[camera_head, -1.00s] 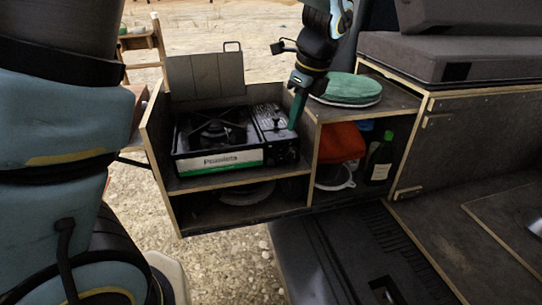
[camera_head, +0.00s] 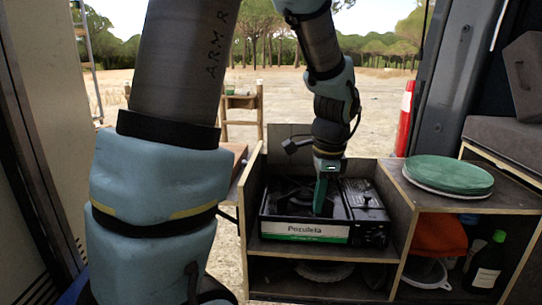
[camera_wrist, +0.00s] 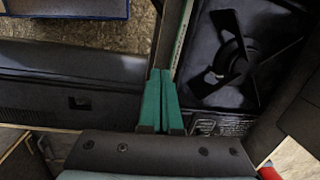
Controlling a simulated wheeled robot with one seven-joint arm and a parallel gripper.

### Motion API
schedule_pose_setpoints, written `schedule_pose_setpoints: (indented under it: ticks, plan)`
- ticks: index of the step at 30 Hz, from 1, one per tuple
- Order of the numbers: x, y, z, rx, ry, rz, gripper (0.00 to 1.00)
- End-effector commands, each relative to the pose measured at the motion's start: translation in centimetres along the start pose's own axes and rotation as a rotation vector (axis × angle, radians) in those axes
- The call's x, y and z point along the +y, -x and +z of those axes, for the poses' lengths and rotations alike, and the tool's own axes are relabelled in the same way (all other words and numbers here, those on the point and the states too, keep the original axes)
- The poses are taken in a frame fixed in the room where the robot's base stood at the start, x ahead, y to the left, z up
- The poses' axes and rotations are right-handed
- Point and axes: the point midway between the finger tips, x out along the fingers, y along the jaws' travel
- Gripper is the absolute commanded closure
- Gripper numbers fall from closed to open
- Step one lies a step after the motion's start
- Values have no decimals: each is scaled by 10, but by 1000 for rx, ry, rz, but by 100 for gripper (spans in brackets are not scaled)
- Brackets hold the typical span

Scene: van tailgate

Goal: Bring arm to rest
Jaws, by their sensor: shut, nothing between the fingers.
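My gripper (camera_head: 322,192) has green fingers and hangs pointing down in front of the black camping stove (camera_head: 305,232) in the head view. In the wrist view the two green fingers (camera_wrist: 160,100) lie side by side, closed, with nothing between them. The stove's burner (camera_wrist: 235,58) shows to the right of the fingers there. My arm reaches across the left and middle of the head view and hides part of the background and of the stove. From the head view I cannot tell how far the fingertips are from the stove.
The stove sits on the upper shelf of a wooden kitchen box (camera_head: 405,215). A green round lid-like item (camera_head: 447,174) lies on the box's right top.

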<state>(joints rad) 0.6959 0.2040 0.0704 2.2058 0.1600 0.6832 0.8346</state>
Motion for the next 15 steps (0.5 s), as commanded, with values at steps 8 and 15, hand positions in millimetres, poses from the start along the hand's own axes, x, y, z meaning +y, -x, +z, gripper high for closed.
schedule_pose_setpoints:
  ticks: [8, 15]
  plan:
    - [17, -22, 122, 57, 921, 31, 100]
    - [40, -32, 173, 79, 1409, 36, 100]
